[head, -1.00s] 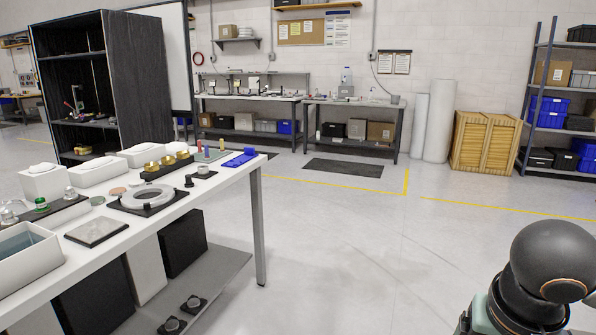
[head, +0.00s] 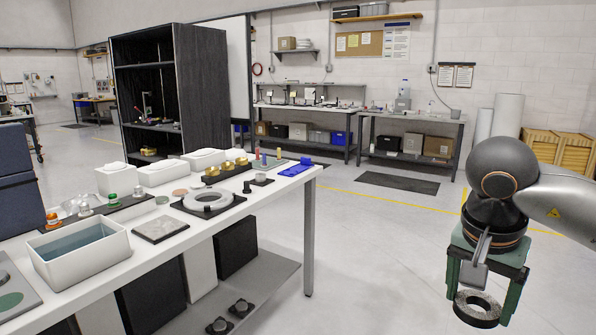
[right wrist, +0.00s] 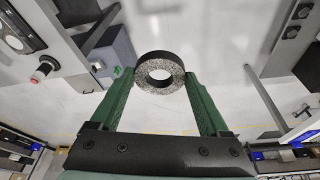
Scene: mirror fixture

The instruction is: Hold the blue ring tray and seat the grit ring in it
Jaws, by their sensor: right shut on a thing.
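The grit ring (head: 478,321) is a dark, speckled ring. My right gripper (head: 480,306) is shut on it, with green fingers at opposite sides of its rim. In the right wrist view the ring (right wrist: 160,89) sits between the fingertips of the gripper (right wrist: 159,74), its hole clear, over open floor. A flat blue piece (head: 303,167), probably the blue ring tray, lies at the right end of the white table; its details are too small to tell. The ring is held in the air, well right of the table and apart from the tray. My left gripper is not in view.
The white table (head: 180,240) also holds a white ring on a black base (head: 207,201), a white bin (head: 82,268), a grey plate (head: 161,228) and brass pieces (head: 228,168). Floor between table and right arm is clear. A black cabinet (head: 201,90) stands behind.

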